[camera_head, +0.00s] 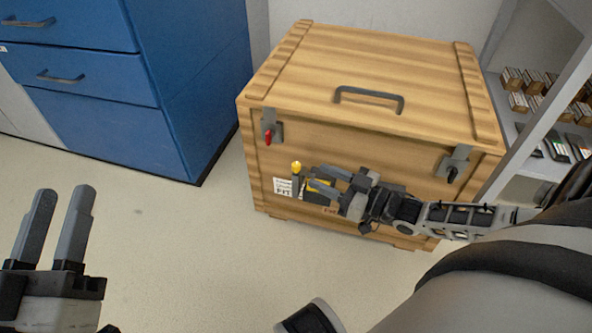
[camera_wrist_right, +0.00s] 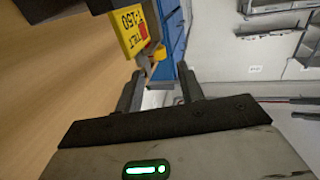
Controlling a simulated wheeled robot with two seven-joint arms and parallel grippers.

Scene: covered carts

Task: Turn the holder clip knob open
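A small holder clip with a yellow knob (camera_head: 296,167) is on the front face of the wooden crate, left of its middle. My right gripper (camera_head: 311,178) is open just to the right of the knob, its fingers pointing left along the crate front. In the right wrist view, a yellow piece that looks like the knob (camera_wrist_right: 159,54) shows ahead, between the lines of my open right fingers (camera_wrist_right: 160,80); I cannot tell whether they touch it. A yellow tag (camera_wrist_right: 129,28) with black print is beside it. My left gripper (camera_head: 63,190) is open and empty over the floor.
The wooden crate (camera_head: 340,58) has a closed lid with a dark handle (camera_head: 369,97). A left latch with a red lever (camera_head: 267,136) and a right latch with a dark lever (camera_head: 452,173) are on its front. Blue drawers (camera_head: 95,130) stand left, a shelf (camera_head: 545,110) right. The floor between is clear.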

